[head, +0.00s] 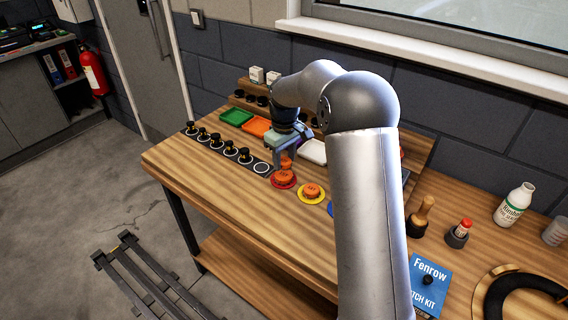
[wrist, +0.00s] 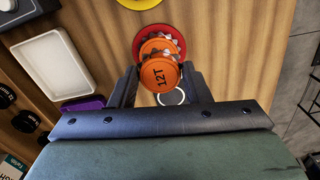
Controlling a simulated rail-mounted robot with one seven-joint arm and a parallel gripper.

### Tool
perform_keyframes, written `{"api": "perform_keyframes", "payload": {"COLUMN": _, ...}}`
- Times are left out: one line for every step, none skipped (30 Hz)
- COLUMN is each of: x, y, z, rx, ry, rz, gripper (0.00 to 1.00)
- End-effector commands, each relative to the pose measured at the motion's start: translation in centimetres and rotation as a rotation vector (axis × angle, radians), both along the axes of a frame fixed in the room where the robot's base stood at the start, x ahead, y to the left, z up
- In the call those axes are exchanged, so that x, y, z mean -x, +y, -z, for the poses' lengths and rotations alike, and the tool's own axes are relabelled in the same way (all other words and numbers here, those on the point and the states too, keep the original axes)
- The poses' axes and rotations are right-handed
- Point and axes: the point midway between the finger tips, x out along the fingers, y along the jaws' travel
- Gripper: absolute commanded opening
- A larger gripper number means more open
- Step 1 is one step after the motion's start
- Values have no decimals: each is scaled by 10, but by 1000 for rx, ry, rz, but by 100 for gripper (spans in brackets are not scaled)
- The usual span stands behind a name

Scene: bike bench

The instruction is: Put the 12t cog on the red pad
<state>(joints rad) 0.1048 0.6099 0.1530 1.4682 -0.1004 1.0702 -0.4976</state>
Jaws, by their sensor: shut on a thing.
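The orange 12t cog (wrist: 160,76), marked "12T", is held between the fingers of my gripper (head: 286,161), which is shut on it. The red pad (wrist: 177,22) lies past the cog in the wrist view. In the head view the red pad (head: 273,182) is directly below my gripper. An orange toothed piece (head: 284,175) shows over the pad beneath the held cog. I cannot tell whether the held cog touches it. The fingers and the cog hide part of the pad.
A yellow pad (head: 302,199) with an orange piece (head: 311,188) lies to the right. Green (head: 237,117), orange (head: 257,125) and white (head: 313,151) trays stand behind.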

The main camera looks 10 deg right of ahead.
Motion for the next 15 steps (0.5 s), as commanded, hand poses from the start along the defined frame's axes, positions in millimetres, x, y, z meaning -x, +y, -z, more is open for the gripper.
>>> {"api": "perform_keyframes", "payload": {"x": -3, "y": 0, "z": 3, "rx": 0, "ry": 1, "rz": 0, "gripper": 21}}
{"api": "perform_keyframes", "payload": {"x": -5, "y": 0, "z": 6, "rx": 0, "ry": 1, "rz": 0, "gripper": 21}}
{"api": "perform_keyframes", "payload": {"x": -4, "y": 0, "z": 11, "rx": -1, "ry": 3, "rz": 0, "gripper": 21}}
{"api": "perform_keyframes", "payload": {"x": -4, "y": 0, "z": 16, "rx": 0, "ry": 4, "rz": 0, "gripper": 21}}
{"api": "perform_keyframes", "payload": {"x": -4, "y": 0, "z": 21, "rx": 0, "ry": 4, "rz": 0, "gripper": 21}}
{"api": "perform_keyframes", "payload": {"x": -4, "y": 0, "z": 27, "rx": 0, "ry": 4, "rz": 0, "gripper": 21}}
{"api": "perform_keyframes", "payload": {"x": -4, "y": 0, "z": 30, "rx": 0, "ry": 4, "rz": 0, "gripper": 21}}
{"api": "perform_keyframes", "payload": {"x": -4, "y": 0, "z": 33, "rx": 0, "ry": 2, "rz": 0, "gripper": 21}}
{"api": "perform_keyframes", "payload": {"x": -4, "y": 0, "z": 35, "rx": 0, "ry": 1, "rz": 0, "gripper": 21}}
{"api": "perform_keyframes", "payload": {"x": -4, "y": 0, "z": 36, "rx": 0, "ry": 0, "rz": 0, "gripper": 21}}
{"api": "perform_keyframes", "payload": {"x": -4, "y": 0, "z": 36, "rx": 0, "ry": 0, "rz": 0, "gripper": 21}}
{"api": "perform_keyframes", "payload": {"x": -4, "y": 0, "z": 35, "rx": 0, "ry": 0, "rz": 0, "gripper": 21}}
{"api": "perform_keyframes", "payload": {"x": -4, "y": 0, "z": 35, "rx": 0, "ry": 0, "rz": 0, "gripper": 21}}
{"api": "perform_keyframes", "payload": {"x": -4, "y": 0, "z": 35, "rx": 0, "ry": 0, "rz": 0, "gripper": 21}}
{"api": "perform_keyframes", "payload": {"x": -4, "y": 0, "z": 35, "rx": 0, "ry": 0, "rz": 0, "gripper": 21}}
